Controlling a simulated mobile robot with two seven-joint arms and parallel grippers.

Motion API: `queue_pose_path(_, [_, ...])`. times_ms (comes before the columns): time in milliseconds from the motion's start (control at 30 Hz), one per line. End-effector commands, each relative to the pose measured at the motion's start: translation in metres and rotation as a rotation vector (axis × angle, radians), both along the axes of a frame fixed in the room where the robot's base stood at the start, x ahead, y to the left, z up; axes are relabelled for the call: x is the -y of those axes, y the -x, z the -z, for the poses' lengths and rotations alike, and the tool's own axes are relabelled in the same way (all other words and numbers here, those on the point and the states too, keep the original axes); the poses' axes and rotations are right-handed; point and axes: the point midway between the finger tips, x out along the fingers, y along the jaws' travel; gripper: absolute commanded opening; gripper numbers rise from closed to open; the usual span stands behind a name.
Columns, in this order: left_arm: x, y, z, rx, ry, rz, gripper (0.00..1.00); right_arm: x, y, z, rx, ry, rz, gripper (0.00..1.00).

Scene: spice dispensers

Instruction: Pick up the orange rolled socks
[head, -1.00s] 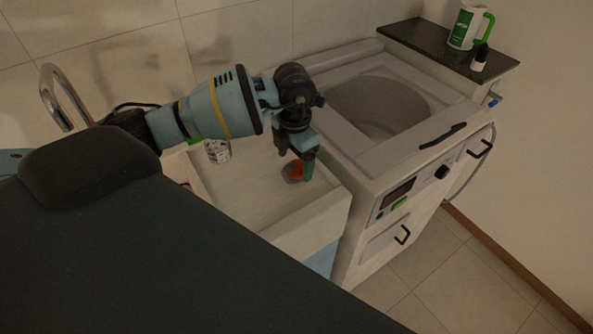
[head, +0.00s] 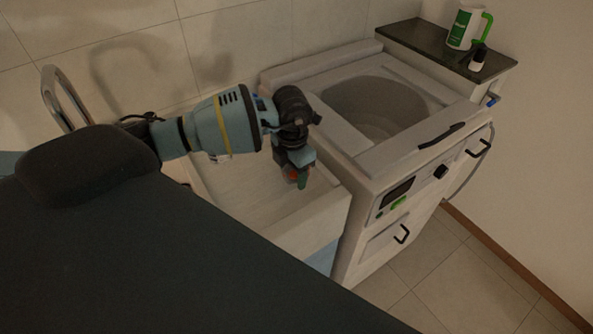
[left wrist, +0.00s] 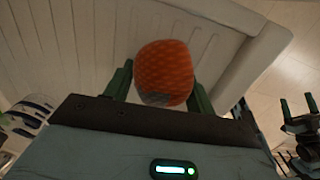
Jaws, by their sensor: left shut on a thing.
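The orange rolled socks (left wrist: 165,70) sit between the two green fingers of my left gripper in the left wrist view, with a grey patch at their lower end. My left gripper (head: 298,178) is shut on them, above the pale ribbed sink surface (head: 240,190). In the head view only a small bit of the orange socks (head: 291,174) shows, as the gripper covers most of them. My right gripper does not show in the head view. Dark gripper parts with green tips show at the right edge of the left wrist view; I cannot tell their state.
A white top-loading washer (head: 375,150) with an open round drum stands right of the sink. A dark shelf (head: 430,45) behind it holds a white and green jug (head: 464,28) and a small dark bottle (head: 478,60). A curved metal tap (head: 62,95) stands at the left.

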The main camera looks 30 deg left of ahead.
Motion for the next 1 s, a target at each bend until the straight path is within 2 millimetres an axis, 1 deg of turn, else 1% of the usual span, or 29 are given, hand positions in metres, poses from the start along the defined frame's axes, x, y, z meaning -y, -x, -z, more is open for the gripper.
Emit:
queue_pose_path(300, [0.000, 0.000, -0.001, 0.001, 0.000, 0.000, 0.32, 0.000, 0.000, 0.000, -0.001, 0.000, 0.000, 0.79])
queue_pose_path(433, [0.000, -0.001, -0.005, 0.002, 0.000, 0.000, 0.32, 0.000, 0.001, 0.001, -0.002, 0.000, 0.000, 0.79])
queue_pose_path(567, [0.000, -0.001, -0.016, 0.004, 0.000, 0.000, 0.32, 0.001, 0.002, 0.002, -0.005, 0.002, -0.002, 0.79])
queue_pose_path(733, [-0.001, -0.001, -0.038, 0.004, -0.001, -0.001, 0.32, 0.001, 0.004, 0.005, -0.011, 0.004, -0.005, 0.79])
queue_pose_path(867, [0.022, 0.019, -0.038, 0.002, 0.002, 0.007, 0.32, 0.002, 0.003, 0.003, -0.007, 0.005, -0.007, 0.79])
queue_pose_path(1000, [0.050, 0.042, -0.042, 0.002, 0.003, 0.009, 0.32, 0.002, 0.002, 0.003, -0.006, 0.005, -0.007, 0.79])
